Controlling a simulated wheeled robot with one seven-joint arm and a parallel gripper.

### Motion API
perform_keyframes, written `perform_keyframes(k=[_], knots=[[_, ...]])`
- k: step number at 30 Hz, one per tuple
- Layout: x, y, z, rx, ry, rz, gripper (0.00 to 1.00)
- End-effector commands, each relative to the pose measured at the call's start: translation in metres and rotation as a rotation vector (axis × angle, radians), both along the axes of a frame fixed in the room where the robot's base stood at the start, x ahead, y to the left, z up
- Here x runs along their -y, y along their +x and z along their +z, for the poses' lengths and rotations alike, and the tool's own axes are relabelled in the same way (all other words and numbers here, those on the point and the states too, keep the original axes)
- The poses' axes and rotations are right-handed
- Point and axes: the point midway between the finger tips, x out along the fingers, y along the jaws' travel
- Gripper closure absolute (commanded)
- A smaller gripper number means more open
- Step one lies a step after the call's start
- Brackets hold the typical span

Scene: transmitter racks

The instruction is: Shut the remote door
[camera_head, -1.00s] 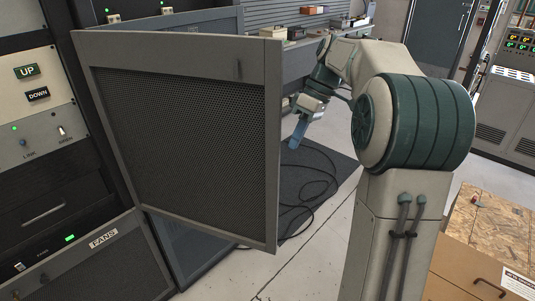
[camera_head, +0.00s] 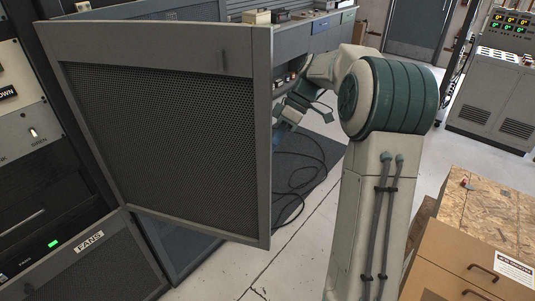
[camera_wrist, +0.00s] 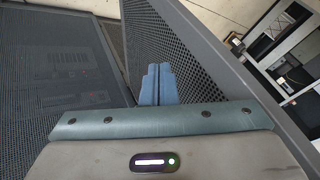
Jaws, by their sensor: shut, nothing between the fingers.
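The remote door (camera_head: 165,120), a grey-framed mesh panel, stands swung open from the rack at the left in the head view. My gripper (camera_head: 278,134) is beyond the door's free edge, partly hidden by it. In the wrist view, the closed blue fingers (camera_wrist: 157,84) are in front of the door's mesh (camera_wrist: 190,60), with the frame edge to the right. The fingers are together with nothing between them. I cannot tell whether they touch the door.
The open rack (camera_head: 30,150) is at the left, above a lower panel marked FANS (camera_head: 88,242). A dark mat with a loose cable (camera_head: 300,165) lies on the floor behind the door. A wooden crate (camera_head: 480,215) stands at the right, and a workbench (camera_head: 310,35) at the back.

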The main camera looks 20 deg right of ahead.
Motion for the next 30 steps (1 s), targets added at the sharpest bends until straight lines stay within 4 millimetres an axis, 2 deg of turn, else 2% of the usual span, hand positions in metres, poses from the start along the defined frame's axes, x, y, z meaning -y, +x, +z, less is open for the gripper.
perform_keyframes(k=[2, 6, 12, 30], knots=[[-0.009, -0.005, -0.009, -0.003, 0.0, 0.001, 1.0], [-0.017, -0.021, -0.006, -0.001, -0.002, -0.002, 1.0], [-0.024, -0.034, -0.007, -0.001, -0.002, -0.002, 1.0], [-0.026, -0.04, -0.009, 0.0, -0.002, -0.008, 1.0]])
